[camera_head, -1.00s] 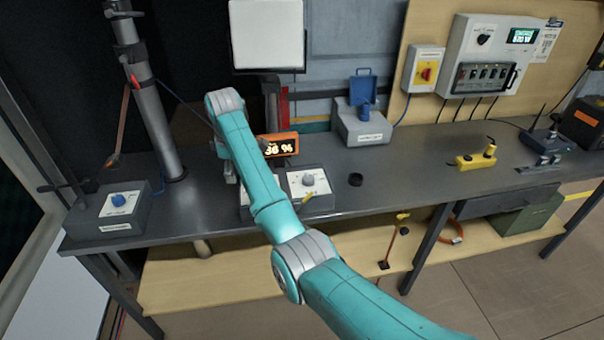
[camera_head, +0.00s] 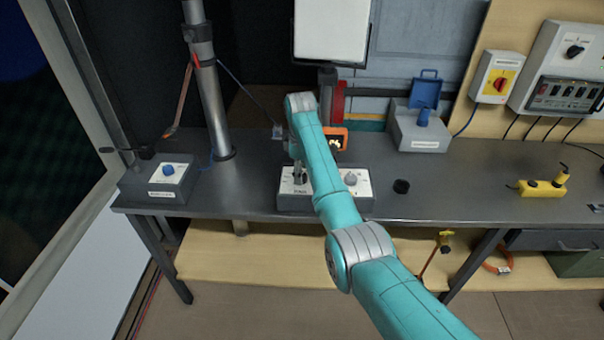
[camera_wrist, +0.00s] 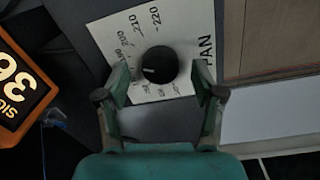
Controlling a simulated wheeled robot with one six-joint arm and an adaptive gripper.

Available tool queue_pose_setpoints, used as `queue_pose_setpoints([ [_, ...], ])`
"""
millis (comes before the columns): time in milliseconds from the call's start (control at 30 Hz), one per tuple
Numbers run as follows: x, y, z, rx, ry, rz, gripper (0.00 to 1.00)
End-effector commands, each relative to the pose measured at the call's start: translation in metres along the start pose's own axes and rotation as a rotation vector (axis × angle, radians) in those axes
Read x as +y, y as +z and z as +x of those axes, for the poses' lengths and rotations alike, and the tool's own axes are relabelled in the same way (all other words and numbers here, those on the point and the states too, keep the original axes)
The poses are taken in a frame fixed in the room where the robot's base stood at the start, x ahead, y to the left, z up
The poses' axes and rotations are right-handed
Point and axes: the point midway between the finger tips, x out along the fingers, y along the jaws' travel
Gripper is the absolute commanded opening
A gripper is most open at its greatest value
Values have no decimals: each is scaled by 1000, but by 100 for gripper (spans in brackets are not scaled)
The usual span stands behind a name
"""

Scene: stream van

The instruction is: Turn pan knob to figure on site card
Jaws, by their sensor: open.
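The pan knob (camera_wrist: 158,66) is a round black knob with a pale pointer mark. It stands on a white dial plate (camera_wrist: 146,22) printed with figures such as 210 and 220 and the word PAN. My gripper (camera_wrist: 160,90) is open in the wrist view, with one finger on each side of the knob; I cannot tell whether they touch it. In the head view my gripper (camera_head: 299,170) is over the left part of the control box (camera_head: 325,203), partly hidden by my arm. The pointer's exact figure is unclear. No site card is clearly readable.
An orange display (camera_head: 340,140) stands behind the box; it also shows at the left of the wrist view (camera_wrist: 22,85). A grey second knob (camera_head: 350,179) is on the box's right. A blue-button box (camera_head: 168,180) stands left.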

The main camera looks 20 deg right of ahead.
Motion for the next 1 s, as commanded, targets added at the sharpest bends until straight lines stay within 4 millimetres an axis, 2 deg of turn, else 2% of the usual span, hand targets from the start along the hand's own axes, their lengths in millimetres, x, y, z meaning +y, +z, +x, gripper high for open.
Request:
queue_pose_setpoints([
  [133,0,0,9,-1,-1,0,67],
  [433,0,0,11,0,0,0,67],
  [467,0,0,11,0,0,0,62],
  [600,0,0,11,0,0,0,27],
  [700,0,0,11,0,0,0,7],
  [1000,0,0,11,2,0,-32,7],
])
